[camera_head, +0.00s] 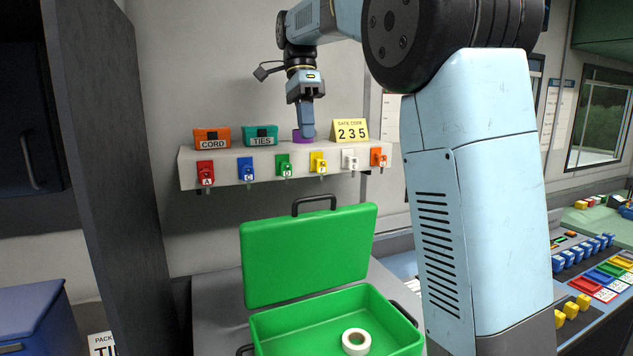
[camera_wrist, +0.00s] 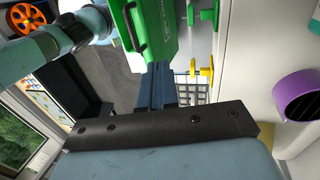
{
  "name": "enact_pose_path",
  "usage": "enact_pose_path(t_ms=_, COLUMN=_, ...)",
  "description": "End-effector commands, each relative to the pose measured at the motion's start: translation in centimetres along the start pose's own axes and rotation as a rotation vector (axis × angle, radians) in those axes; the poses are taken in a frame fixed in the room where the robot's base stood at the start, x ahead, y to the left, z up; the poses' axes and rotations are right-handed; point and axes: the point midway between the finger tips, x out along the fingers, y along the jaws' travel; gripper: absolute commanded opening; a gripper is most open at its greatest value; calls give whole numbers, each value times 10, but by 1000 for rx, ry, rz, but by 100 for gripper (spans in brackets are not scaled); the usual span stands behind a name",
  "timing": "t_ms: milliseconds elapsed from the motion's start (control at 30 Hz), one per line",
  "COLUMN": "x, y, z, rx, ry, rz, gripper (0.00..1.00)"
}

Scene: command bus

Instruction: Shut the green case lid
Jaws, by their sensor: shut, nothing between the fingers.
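The green case (camera_head: 345,325) sits open on the grey counter, with its lid (camera_head: 310,255) standing up and tilted back along the rear edge. A dark handle (camera_head: 312,203) is on the lid's top edge. A roll of white tape (camera_head: 356,342) lies inside the case. My gripper (camera_head: 307,132) is shut and empty, pointing down in front of the wall shelf, above and apart from the lid. In the wrist view my blue fingers (camera_wrist: 160,85) are together, and part of the green lid (camera_wrist: 155,25) shows beyond them.
The white shelf (camera_head: 232,168) holds orange CORD and teal TIES boxes, a purple item (camera_head: 302,137) beside my fingers and a yellow code sign (camera_head: 351,130). Several coloured tags hang on its front. A dark panel (camera_head: 110,180) stands left; a control desk is at right.

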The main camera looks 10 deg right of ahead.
Motion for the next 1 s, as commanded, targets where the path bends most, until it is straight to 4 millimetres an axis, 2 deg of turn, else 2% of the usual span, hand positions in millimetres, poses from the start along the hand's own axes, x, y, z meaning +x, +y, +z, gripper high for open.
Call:
enact_pose_path(t_ms=167, x=18, y=0, z=0, rx=1, ry=0, rz=3, gripper=0)
enact_pose_path(t_ms=633, x=100, y=1, z=1, rx=-2, ry=0, rz=2, gripper=0)
enact_pose_path(t_ms=800, x=110, y=19, z=0, rx=-3, ry=0, rz=0, gripper=0)
enact_pose_path(t_ms=1000, x=117, y=31, z=1, rx=-2, ry=0, rz=-1, gripper=0)
